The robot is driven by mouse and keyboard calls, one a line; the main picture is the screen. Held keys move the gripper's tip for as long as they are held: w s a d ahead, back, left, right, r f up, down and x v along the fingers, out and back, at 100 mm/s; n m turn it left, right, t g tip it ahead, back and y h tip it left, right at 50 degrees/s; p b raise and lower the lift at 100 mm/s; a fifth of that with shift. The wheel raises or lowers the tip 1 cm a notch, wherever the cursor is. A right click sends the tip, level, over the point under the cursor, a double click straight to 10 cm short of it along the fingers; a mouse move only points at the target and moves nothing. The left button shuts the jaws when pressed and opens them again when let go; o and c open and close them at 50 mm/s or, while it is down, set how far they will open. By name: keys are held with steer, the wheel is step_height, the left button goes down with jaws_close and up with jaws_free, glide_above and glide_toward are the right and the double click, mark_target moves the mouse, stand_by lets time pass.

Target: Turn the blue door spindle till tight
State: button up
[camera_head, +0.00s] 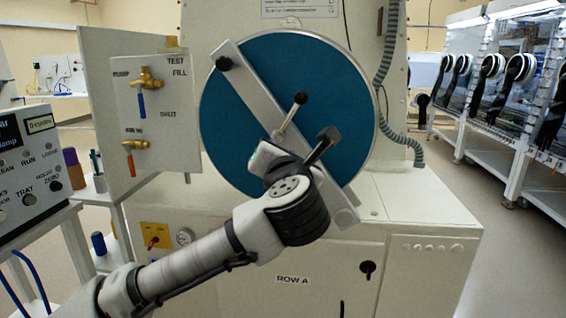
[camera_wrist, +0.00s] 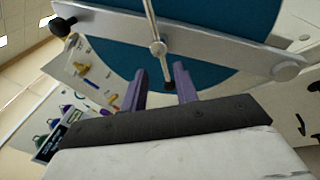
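The round blue door (camera_head: 240,115) stands closed-looking in the head view, with a grey bar (camera_head: 250,90) slanting across it. At its middle is the spindle, whose tommy-bar handle (camera_head: 290,117) has a black knob at its upper end. In the wrist view the spindle hub (camera_wrist: 157,47) sits on the bar, and the handle's lower black knob (camera_wrist: 169,84) points towards my gripper. My gripper (camera_wrist: 160,72) is open, its two purple fingers on either side of that lower end. The knob lies nearer the right finger; I cannot tell whether they touch. In the head view my wrist hides the lower handle.
A valve panel (camera_head: 125,110) with blue and red levers stands left of the door. A control box (camera_head: 35,165) is at the far left. A ROW A cabinet (camera_head: 330,262) is below.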

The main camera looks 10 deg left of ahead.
steer(key=shift+s+d, duration=0.15)
steer(key=shift+s, duration=0.6)
steer(key=shift+s+d, duration=0.15)
steer(key=shift+s, duration=0.6)
